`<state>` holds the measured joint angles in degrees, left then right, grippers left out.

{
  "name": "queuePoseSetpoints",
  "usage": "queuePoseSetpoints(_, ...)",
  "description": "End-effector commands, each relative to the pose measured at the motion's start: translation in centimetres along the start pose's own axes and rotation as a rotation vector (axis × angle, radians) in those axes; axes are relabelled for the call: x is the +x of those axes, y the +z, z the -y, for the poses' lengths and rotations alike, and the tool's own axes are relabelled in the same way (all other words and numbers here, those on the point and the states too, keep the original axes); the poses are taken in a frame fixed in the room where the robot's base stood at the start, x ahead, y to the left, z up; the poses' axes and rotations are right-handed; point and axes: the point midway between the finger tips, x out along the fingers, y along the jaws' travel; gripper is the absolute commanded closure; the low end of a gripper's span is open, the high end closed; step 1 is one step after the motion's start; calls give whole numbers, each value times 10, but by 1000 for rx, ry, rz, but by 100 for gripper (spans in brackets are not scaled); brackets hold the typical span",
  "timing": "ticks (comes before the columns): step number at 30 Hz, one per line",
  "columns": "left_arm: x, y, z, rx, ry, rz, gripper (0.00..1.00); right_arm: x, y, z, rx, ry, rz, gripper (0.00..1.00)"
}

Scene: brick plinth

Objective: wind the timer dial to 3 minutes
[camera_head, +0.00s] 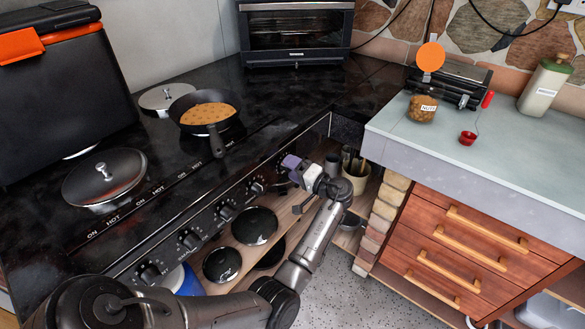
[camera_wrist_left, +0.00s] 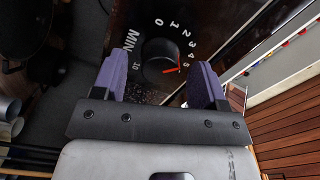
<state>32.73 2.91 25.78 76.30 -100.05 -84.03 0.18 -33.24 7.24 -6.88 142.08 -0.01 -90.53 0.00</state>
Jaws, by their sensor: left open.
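The timer dial (camera_wrist_left: 158,58) is a round black knob on a dark panel. White numbers 0 to 5, a 10 and the letters MIN stand around it. A red mark on the dial's lower right side points toward the 5. My left gripper (camera_wrist_left: 158,82) is open, with one purple finger on each side of the dial. I cannot tell whether the fingers touch it. In the head view my left gripper (camera_head: 290,163) is at the right end of the stove front, hiding most of the dial. My right gripper is not in view.
Several black stove knobs (camera_head: 189,240) line the front panel to the left. A pan (camera_head: 216,140) with a pancake and a lidded pan (camera_head: 103,178) are on the stove. A counter with wooden drawers (camera_head: 460,240) stands at the right.

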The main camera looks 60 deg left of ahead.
Motion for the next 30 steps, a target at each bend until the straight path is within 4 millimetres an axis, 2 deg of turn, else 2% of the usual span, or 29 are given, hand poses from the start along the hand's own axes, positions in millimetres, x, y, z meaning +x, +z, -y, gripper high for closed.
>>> queuePoseSetpoints(18,-108,0,1,0,1,-2,34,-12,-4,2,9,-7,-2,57)
queuePoseSetpoints(24,-127,0,0,1,1,-1,34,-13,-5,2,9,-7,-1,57)
queuePoseSetpoints(30,-134,0,0,0,0,-1,34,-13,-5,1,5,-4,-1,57)
